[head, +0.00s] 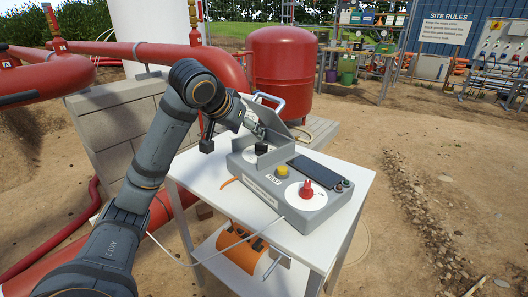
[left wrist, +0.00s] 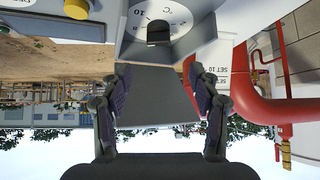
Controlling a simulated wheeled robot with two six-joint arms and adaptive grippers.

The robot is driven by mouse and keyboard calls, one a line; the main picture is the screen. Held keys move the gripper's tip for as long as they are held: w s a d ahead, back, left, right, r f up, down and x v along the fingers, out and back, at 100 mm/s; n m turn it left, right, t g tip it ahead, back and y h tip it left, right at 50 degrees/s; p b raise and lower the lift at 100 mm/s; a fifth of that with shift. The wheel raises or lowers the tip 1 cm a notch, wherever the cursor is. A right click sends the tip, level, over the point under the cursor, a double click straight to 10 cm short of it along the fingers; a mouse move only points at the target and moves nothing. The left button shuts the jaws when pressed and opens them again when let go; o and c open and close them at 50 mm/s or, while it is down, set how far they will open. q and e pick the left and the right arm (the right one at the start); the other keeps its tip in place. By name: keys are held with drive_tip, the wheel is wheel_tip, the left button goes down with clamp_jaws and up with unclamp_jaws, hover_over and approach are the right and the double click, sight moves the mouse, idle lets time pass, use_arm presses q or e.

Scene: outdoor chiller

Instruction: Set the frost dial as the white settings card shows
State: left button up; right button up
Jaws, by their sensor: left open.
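The grey control box (head: 245,180) stands on a white table. A black knob (head: 261,148) sits near its raised grey lid (head: 287,128). In the left wrist view, this black knob (left wrist: 158,38) is on a white dial (left wrist: 178,14) marked in °C, with a 10 visible. My left gripper (left wrist: 159,75) is open and empty, its fingers apart and short of the knob; it also shows in the head view (head: 256,132), close to the knob and lid. A white card (left wrist: 241,75) at right in the wrist view reads SET 10; any sign before the number is unclear.
A red knob (head: 306,191) on a white disc, a yellow button (head: 282,171) and a dark panel (head: 314,170) share the box. An orange drum (head: 245,253) is on the lower shelf. Red pipes (head: 120,49) and a red tank (head: 281,70) stand behind.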

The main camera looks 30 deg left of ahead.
sight(261, 144)
use_arm(q)
drive_tip(key=x, duration=1)
drive_tip(key=shift+d+b, duration=0.15)
drive_tip(key=shift+b, duration=0.15)
use_arm(e)
drive_tip(key=shift+w+a+r, duration=0.1)
drive_tip(key=shift+w+r, duration=0.05)
drive_tip(key=shift+r, duration=0.25)
drive_tip(key=shift+w+a+r, duration=0.1)
drive_tip(key=shift+r, duration=0.3)
use_arm(q)
drive_tip(key=shift+s, duration=0.1)
drive_tip(key=c, duration=1.2)
